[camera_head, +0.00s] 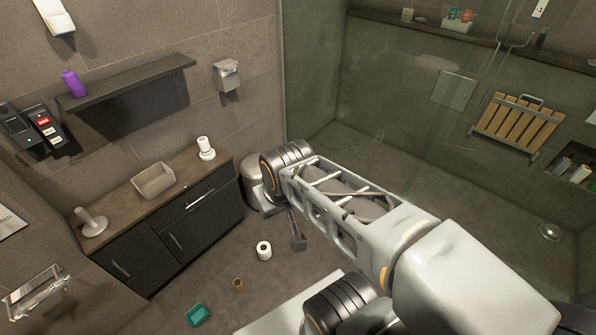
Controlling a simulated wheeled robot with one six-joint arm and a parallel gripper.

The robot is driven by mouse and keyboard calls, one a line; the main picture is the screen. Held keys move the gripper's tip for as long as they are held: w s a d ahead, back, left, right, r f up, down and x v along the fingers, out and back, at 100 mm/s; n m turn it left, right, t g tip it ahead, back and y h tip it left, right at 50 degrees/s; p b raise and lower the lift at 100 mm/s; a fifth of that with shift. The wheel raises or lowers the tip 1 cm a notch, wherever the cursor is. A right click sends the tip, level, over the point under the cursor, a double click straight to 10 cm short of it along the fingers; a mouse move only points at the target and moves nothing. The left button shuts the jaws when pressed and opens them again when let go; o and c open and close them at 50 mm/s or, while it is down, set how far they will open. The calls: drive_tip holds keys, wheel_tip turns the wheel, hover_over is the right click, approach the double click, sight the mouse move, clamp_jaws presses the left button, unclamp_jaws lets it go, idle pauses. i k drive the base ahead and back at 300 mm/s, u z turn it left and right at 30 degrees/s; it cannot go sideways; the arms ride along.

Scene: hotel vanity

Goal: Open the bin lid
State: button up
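The bin (253,194) looks like a pale grey, rounded container on the floor at the right end of the dark cabinet. My arm's dark ringed joint covers its right side and part of its top. The visible top looks closed, but the lid's edge is hard to make out. A dark grey piece hanging below my arm appears to be my gripper (297,241). It is to the right of the bin and lower in the picture, with a gap between them. Its fingers are too small and hidden to tell open from shut.
The dark cabinet (176,240) bears a beige box (153,181) and white items. Shower glass (312,70) stands behind my arm. Floor before the cabinet is partly clear.

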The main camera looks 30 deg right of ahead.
sight(250, 169)
drive_tip(key=z, duration=0.6)
drive_tip(key=i, duration=1.3)
drive_tip(key=u, duration=0.45)
